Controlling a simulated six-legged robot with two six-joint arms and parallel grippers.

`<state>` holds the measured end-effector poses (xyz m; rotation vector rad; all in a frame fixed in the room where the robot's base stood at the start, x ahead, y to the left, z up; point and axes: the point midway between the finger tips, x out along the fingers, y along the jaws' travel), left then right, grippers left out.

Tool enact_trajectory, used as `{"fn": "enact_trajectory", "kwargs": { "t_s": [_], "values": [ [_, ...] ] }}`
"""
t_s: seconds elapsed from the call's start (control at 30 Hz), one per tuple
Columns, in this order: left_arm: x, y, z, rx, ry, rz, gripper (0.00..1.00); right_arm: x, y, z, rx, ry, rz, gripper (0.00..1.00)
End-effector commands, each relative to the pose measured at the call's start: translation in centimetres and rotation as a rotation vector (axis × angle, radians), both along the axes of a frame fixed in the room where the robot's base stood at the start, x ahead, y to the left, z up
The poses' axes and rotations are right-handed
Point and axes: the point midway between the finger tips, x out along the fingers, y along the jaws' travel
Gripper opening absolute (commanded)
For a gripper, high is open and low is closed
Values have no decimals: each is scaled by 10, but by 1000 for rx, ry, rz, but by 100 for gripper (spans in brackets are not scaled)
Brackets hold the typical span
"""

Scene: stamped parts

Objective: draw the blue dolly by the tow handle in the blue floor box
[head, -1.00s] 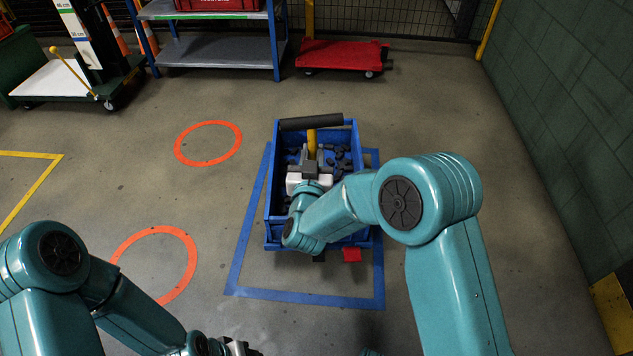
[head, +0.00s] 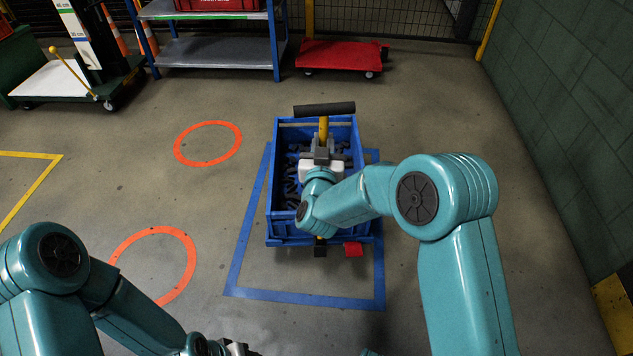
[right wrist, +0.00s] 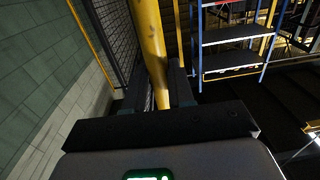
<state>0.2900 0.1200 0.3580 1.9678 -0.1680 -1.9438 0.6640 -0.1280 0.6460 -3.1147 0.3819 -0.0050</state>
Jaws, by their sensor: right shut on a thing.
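The blue dolly (head: 281,241) carries a blue crate (head: 276,190) with dark stamped parts (head: 291,188) in it. It stands over the blue floor box (head: 300,297), whose far line is mostly hidden by the crate. The tow handle has a yellow pole (head: 323,127) and a black crossbar (head: 324,109), and rises above the crate. My right gripper (head: 322,150) is shut on the yellow pole below the crossbar. In the right wrist view the pole (right wrist: 150,45) runs between the fingers. My left gripper (head: 232,347) is at the bottom edge, mostly cut off.
A red dolly (head: 341,55) and a blue shelf rack (head: 215,48) stand at the back. Orange floor rings (head: 208,122) lie on the left, with clear floor around them. A green block wall (head: 580,130) bounds the right side.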

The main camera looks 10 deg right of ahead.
Motion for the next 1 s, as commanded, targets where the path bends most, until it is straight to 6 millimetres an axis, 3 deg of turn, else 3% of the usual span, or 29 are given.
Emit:
{"fn": "enact_trajectory", "kwargs": {
  "t_s": [0.57,1.0],
  "values": [
    [0,0,-1,0,0,0,52,0,-1,-4,-5,9,0,0],
    [0,0,-4,0,0,0,52,11,3,-4,-3,10,1,0]
  ]
}}
